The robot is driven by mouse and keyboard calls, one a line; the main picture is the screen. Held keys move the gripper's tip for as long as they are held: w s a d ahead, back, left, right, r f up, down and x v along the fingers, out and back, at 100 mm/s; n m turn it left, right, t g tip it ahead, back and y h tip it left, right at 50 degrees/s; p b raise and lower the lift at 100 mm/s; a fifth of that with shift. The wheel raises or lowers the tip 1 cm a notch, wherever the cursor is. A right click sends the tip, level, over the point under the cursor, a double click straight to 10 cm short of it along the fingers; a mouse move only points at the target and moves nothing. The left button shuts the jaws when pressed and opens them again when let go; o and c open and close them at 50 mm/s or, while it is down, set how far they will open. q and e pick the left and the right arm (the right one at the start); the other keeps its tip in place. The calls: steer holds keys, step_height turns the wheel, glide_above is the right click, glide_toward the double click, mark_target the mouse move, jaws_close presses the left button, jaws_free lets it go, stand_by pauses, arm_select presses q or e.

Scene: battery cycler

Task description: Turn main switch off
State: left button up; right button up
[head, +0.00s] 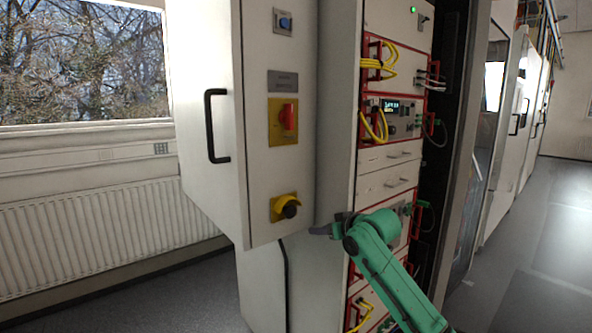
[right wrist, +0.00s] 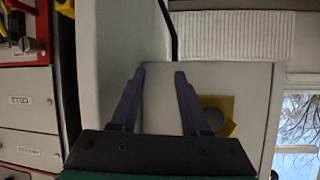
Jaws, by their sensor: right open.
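The main switch (head: 288,119) is a red rotary handle on a yellow plate, on the narrow face of the light grey cabinet in the head view. Its handle looks upright. My right gripper (head: 318,230) is open and empty, low in front of the cabinet's lower right edge, well below the switch and apart from it. In the right wrist view the two dark fingers (right wrist: 159,73) are spread with nothing between them. The switch does not show in that view. My left gripper is in neither view.
A yellow holder with a dark round knob (head: 287,208) sits below the switch, and a blue button (head: 285,23) above it. A black door handle (head: 212,126) is at left. The rack (head: 385,158) at right has yellow cables. Floor at far right is clear.

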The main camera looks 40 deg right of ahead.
step_height(320, 180, up, 14)
steer(key=s+a+t, duration=0.1)
steer(key=s+t, duration=0.1)
steer(key=n+t+y, duration=0.2)
steer(key=n+t, duration=0.1)
glide_toward(292, 115)
steer(key=shift+m+h, duration=0.3)
steer(key=w+p, duration=0.2)
steer(key=p, duration=0.1)
steer(key=w+p, duration=0.3)
steer(key=p, duration=0.1)
steer(key=w+r+p, duration=0.1)
steer(key=w+p, duration=0.1)
steer(key=p, duration=0.1)
steer(key=shift+w+d+p, duration=0.1)
steer(key=shift+w+p, duration=0.15)
steer(key=shift+p, duration=0.15)
steer(key=shift+w+f+p, duration=0.2)
steer(key=shift+w+p, duration=0.1)
steer(key=shift+p, duration=0.05)
steer(key=shift+w+f, duration=0.3)
steer(key=shift+f, duration=0.05)
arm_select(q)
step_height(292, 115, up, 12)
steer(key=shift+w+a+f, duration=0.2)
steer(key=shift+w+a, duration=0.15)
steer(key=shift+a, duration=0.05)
arm_select(e)
jaws_close()
